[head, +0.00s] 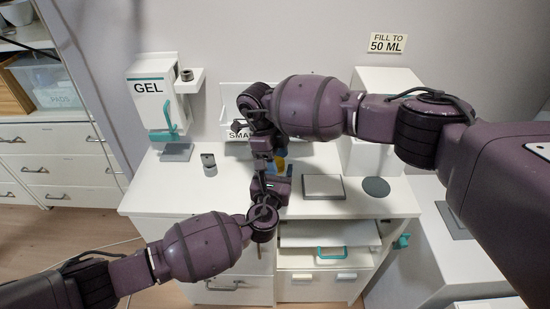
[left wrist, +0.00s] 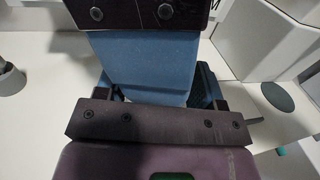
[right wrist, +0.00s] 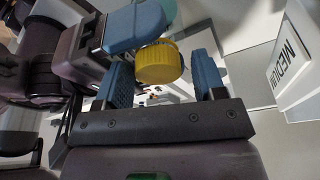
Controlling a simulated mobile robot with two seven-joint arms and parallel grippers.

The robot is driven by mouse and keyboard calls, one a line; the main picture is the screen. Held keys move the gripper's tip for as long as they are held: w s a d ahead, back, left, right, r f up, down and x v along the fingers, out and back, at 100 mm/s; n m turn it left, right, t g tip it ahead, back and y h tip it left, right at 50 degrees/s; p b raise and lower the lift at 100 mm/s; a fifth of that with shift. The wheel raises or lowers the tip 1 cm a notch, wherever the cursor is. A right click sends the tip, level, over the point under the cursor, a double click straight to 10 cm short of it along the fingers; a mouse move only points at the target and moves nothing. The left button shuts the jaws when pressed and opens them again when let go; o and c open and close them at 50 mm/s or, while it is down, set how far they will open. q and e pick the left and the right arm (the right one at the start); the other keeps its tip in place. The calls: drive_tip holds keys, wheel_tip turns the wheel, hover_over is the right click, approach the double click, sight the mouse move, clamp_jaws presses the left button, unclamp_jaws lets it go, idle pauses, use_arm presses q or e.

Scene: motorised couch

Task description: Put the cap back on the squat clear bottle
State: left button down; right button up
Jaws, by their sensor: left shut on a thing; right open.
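A yellow ribbed cap (right wrist: 160,62) shows in the right wrist view, at the tips of my left gripper's blue fingers (right wrist: 137,27). My left gripper (head: 275,171) is shut on it. My right gripper (right wrist: 164,80) is open; its two blue fingers stand on either side of the cap, with a gap visible on the right. In the left wrist view a broad blue finger (left wrist: 150,65) blocks the space between the left fingers. I cannot make out the squat clear bottle; the arms may hide it.
A small grey-white cylinder (head: 209,165) stands on the white worktop (head: 165,198), left of the grippers. A gel dispenser (head: 155,92) is behind it. A grey square plate (head: 323,187) and a dark round pad (head: 376,187) lie to the right.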

drive_tip(key=shift+s+a+r, duration=0.1)
drive_tip(key=shift+r, duration=2.15)
drive_tip(key=o, duration=0.5)
drive_tip(key=v, duration=1.2)
use_arm(q)
drive_tip(key=shift+c, duration=0.8)
unclamp_jaws()
drive_tip(key=s+a, duration=0.2)
drive_tip(key=s, duration=0.8)
drive_tip(key=shift+s, duration=0.3)
use_arm(e)
drive_tip(key=shift+f, duration=0.1)
